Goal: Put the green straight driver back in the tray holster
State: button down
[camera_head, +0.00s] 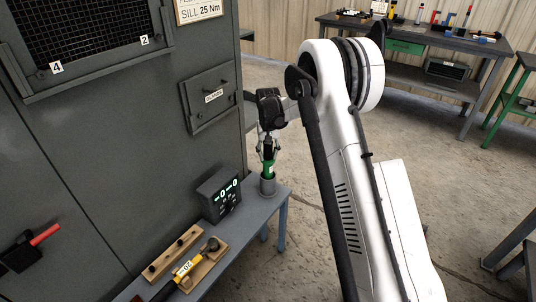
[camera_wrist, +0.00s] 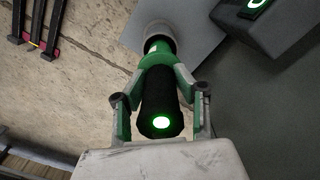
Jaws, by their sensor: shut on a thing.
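The green straight driver (camera_head: 268,168) stands about upright, with a green body and a black grip. In the wrist view its black end (camera_wrist: 160,105) faces me with a lit green spot. My gripper (camera_head: 267,154) is shut on the driver from above. The grey cup-shaped holster (camera_head: 267,187) stands at the far end of the narrow grey tray shelf (camera_head: 251,215). The driver's lower end is at the holster's mouth. It looks inside the rim, but how deep is hidden. The holster also shows beyond the driver in the wrist view (camera_wrist: 156,34).
A grey box with a green display (camera_head: 219,194) stands on the shelf near the holster. Wooden blocks (camera_head: 173,254) and a yellow-marked tool (camera_head: 187,268) lie nearer. The dark cabinet (camera_head: 190,150) rises on the left. A workbench (camera_head: 420,37) with tools stands far behind.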

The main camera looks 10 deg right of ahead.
jog(key=c, duration=1.2)
grip_release()
jog(key=shift+c, duration=0.2)
jog(key=shift+r, duration=0.1)
notch_tip(320, 180, up, 12)
jog(key=shift+f, duration=0.1)
jog(key=s+r+t+p, duration=0.2)
jog(key=s+r+t, duration=0.2)
jog(key=s+r, duration=1.65)
jog(key=s+f+t, duration=0.1)
jog(key=s+f, duration=0.1)
jog(key=s, duration=1)
jog(key=s+f+t+p, duration=0.1)
jog(key=s+f+t, duration=0.1)
jog(key=s, duration=1)
jog(key=shift+s+f+n, duration=0.2)
jog(key=shift+f+n, duration=0.15)
jog(key=shift+n, duration=0.05)
